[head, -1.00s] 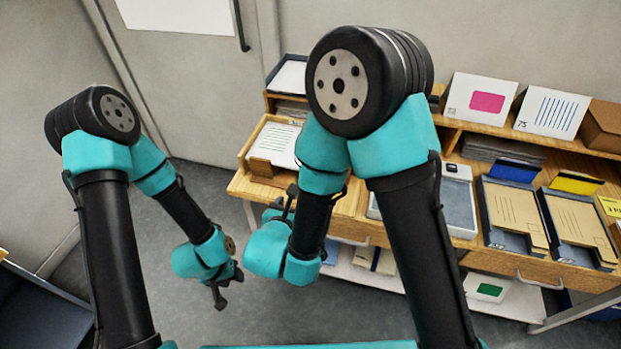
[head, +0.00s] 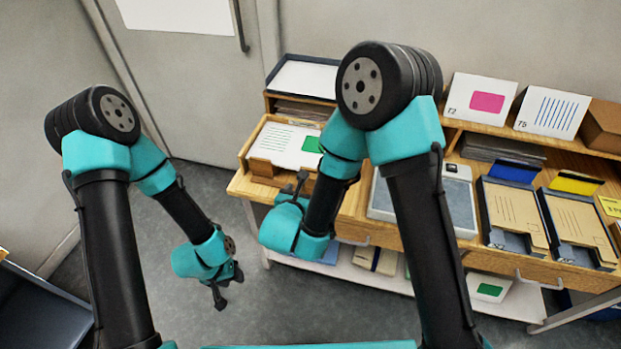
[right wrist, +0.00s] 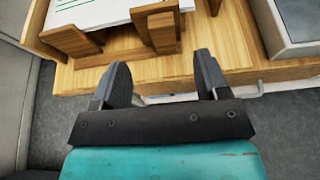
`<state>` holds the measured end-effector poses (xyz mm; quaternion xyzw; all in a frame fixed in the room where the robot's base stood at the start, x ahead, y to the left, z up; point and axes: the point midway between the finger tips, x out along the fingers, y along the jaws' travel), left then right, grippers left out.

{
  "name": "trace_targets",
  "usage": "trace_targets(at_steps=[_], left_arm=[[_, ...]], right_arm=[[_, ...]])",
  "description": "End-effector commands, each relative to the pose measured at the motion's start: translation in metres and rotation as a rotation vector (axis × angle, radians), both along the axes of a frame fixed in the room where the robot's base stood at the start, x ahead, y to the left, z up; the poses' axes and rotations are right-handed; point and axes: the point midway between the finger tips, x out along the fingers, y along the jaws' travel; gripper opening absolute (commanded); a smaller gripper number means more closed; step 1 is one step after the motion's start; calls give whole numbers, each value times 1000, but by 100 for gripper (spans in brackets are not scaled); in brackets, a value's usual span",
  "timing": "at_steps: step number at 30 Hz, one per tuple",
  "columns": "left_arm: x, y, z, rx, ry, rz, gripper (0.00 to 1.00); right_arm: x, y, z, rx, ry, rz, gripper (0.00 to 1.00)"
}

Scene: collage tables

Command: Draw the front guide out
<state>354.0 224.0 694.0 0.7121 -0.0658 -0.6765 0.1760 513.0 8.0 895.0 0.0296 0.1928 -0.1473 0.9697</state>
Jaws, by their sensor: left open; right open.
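A wooden tray (head: 248,150) holds white sheets with green print at the left end of the desk. A wooden front guide (head: 262,169) stands at the tray's near edge; my right arm covers part of that edge. In the right wrist view, wooden guide pieces stand at the sheets' near edge, one upright piece (right wrist: 160,30) ahead of my fingers and one to the left (right wrist: 68,40). My right gripper (head: 300,182) is open and empty just in front of the desk edge, apart from the guide; its fingers (right wrist: 162,78) point toward it. My left gripper (head: 226,289) hangs open and empty over the floor.
A grey-lidded case (head: 455,205) sits right of the tray. Two folder trays (head: 513,240) stand further right. A shelf with cards (head: 480,100) runs along the back. A lower white shelf (head: 345,272) is under the desk.

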Motion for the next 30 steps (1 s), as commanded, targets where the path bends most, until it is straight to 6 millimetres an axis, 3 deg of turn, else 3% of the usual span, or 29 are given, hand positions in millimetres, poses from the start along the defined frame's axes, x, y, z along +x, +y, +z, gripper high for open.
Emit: trace_targets(at_steps=[16,30], left_arm=[[0,0,0,0,0,0,43],[0,0,0,0,0,0,43]], right_arm=[[78,-25,-34,0,0,-3,68],[88,-28,-39,-1,0,0,67]])
